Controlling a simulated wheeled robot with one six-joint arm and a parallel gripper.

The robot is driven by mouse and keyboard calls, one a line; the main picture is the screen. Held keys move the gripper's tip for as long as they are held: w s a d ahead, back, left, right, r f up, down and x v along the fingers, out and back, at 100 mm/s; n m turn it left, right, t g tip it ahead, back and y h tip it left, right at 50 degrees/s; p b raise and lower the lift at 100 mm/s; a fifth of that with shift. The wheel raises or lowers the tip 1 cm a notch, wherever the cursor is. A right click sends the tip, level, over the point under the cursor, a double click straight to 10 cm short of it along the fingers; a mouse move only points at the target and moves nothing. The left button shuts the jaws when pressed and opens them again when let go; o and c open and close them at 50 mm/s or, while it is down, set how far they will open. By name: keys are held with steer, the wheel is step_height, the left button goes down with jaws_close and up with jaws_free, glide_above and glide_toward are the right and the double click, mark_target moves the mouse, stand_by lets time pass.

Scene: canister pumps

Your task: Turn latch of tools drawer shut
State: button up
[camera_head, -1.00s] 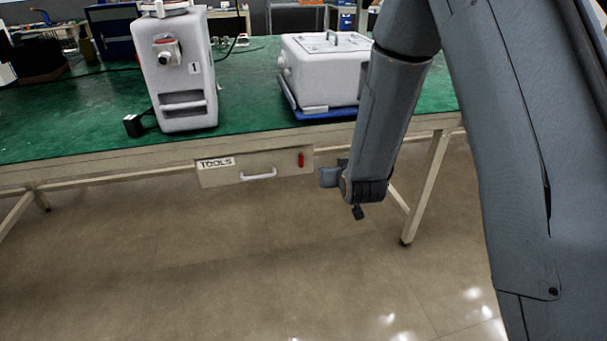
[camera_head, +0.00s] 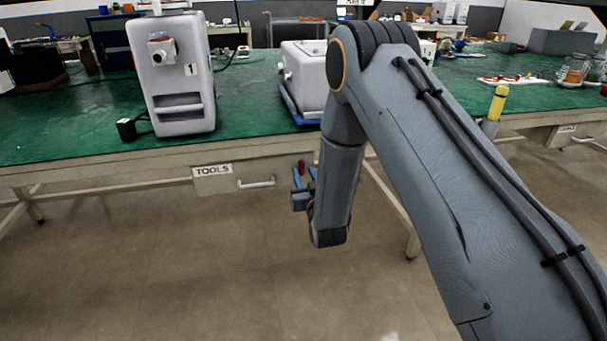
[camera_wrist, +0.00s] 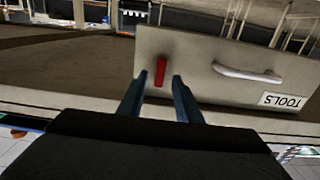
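The tools drawer (camera_head: 228,180) sits under the front edge of the green bench, its front face flush-looking, with a TOOLS label and a pale handle (camera_head: 257,183). In the wrist view the drawer front (camera_wrist: 205,50) appears upside down. The red latch (camera_wrist: 161,73) is a short bar standing upright on the drawer front; its top also shows in the head view (camera_head: 301,167). My gripper (camera_wrist: 157,82) is open, with its two blue-grey fingers on either side of the latch in the wrist view. Whether the fingers touch the latch, I cannot tell.
On the green bench (camera_head: 80,115) stand a white canister pump (camera_head: 178,85) and a white box-shaped unit (camera_head: 303,68), partly behind my arm. A second drawer (camera_head: 570,134) is at the far right. The floor (camera_head: 160,270) before the bench is clear.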

steer(key=shift+w+a, duration=0.15)
steer(key=shift+w, duration=0.5)
jaws_close()
